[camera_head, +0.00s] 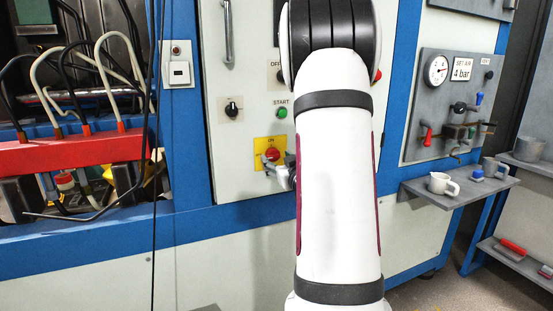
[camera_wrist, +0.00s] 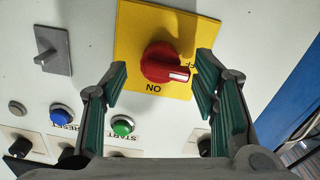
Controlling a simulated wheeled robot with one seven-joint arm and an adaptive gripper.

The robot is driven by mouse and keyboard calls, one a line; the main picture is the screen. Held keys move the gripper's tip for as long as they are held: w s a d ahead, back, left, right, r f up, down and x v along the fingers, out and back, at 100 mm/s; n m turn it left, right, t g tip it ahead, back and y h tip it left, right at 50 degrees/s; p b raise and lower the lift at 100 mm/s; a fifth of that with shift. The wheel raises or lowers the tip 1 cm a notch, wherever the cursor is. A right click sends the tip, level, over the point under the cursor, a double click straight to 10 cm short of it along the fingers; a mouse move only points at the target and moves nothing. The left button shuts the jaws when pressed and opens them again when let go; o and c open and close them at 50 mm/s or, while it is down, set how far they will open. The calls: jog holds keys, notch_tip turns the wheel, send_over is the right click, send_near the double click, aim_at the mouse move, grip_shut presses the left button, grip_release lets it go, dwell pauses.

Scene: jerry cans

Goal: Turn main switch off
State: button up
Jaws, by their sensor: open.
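The main switch is a red rotary knob (camera_head: 272,154) on a yellow plate (camera_head: 262,142) low on the light grey cabinet panel. It also shows in the wrist view as a red knob (camera_wrist: 163,64) on a yellow plate (camera_wrist: 150,17). There, upside-down "ON" lettering is below the knob. Its white-marked end points right, toward lettering partly hidden by a finger that ends in "F". My gripper (camera_wrist: 161,66) is open, with one finger on each side of the knob. I cannot tell whether they touch. In the head view my gripper (camera_head: 282,173) is partly hidden by my arm.
A green START button (camera_head: 282,113) and a black selector (camera_head: 233,108) sit above the switch. In the wrist view a blue button (camera_wrist: 61,113) and a grey handle (camera_wrist: 53,52) are nearby. A shelf (camera_head: 460,190) with mugs projects at right; cables hang at left.

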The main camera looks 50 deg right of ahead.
jog(key=v, duration=1)
jog(key=shift+d, duration=0.1)
jog(key=w+a+f+g+y, duration=0.15)
jog(key=a+g+y, duration=0.45)
jog(key=a, duration=1.3)
jog(key=s+a+n+g+y, duration=0.4)
jog(key=s+a+g, duration=0.3)
jog(key=s+a, duration=1.3)
notch_tip(320, 180, up, 14)
jog(key=t+p, duration=0.2)
jog(key=p, duration=1)
jog(key=shift+w+a+p, duration=0.25)
jog(key=shift+w+p, duration=0.1)
jog(key=shift+w, duration=0.1)
